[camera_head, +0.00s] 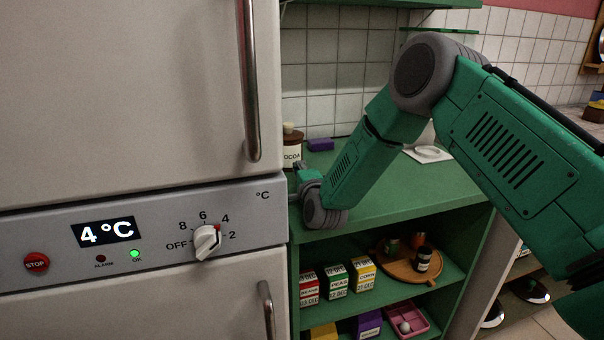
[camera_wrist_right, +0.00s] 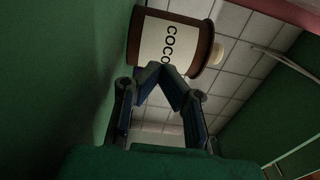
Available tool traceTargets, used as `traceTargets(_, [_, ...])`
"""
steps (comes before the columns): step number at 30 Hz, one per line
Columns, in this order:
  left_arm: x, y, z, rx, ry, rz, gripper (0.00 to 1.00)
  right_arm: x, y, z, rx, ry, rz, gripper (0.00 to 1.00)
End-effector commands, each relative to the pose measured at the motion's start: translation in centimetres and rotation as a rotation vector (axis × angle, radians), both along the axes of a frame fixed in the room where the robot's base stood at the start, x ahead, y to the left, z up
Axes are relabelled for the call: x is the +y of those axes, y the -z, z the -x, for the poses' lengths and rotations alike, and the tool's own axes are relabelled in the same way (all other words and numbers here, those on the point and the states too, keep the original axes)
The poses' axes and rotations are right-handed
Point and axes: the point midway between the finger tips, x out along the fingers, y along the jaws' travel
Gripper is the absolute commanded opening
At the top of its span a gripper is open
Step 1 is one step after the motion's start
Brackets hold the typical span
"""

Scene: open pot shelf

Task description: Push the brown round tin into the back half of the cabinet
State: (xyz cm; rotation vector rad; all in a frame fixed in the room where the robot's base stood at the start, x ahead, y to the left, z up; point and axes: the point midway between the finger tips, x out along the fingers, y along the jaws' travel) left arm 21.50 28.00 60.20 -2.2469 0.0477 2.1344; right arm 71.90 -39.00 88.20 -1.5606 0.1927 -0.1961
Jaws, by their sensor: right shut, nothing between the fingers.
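The brown round tin (camera_head: 292,152) has a white "COCOA" label and a pale knob on its lid. It stands on the green cabinet top (camera_head: 385,200), beside the fridge, which hides its left side in the head view. In the right wrist view the tin (camera_wrist_right: 172,40) shows sideways, just beyond my fingertips. My right gripper (camera_head: 303,180) is low in front of the tin. In the wrist view its fingers (camera_wrist_right: 163,70) meet at the tips, empty, and overlap the label's edge; I cannot tell whether they touch it. My left gripper is not in view.
The fridge (camera_head: 130,90) with its handle (camera_head: 250,80) borders my right gripper on the left. A purple block (camera_head: 321,144) and a white dish (camera_head: 428,154) lie farther back on the top. The shelf below holds several labelled boxes (camera_head: 336,281) and a wooden tray (camera_head: 395,265).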

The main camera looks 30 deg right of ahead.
Motion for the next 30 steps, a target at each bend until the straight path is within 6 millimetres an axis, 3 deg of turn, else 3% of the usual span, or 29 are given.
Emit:
traceTargets(18, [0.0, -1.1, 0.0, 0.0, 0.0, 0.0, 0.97, 2.1, 0.2, 8.6, 0.004, 0.0, -0.002, 0.0])
traceTargets(30, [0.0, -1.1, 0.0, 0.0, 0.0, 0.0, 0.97, 2.4, 0.1, 9.6, 0.001, 0.0, 0.0, 0.0])
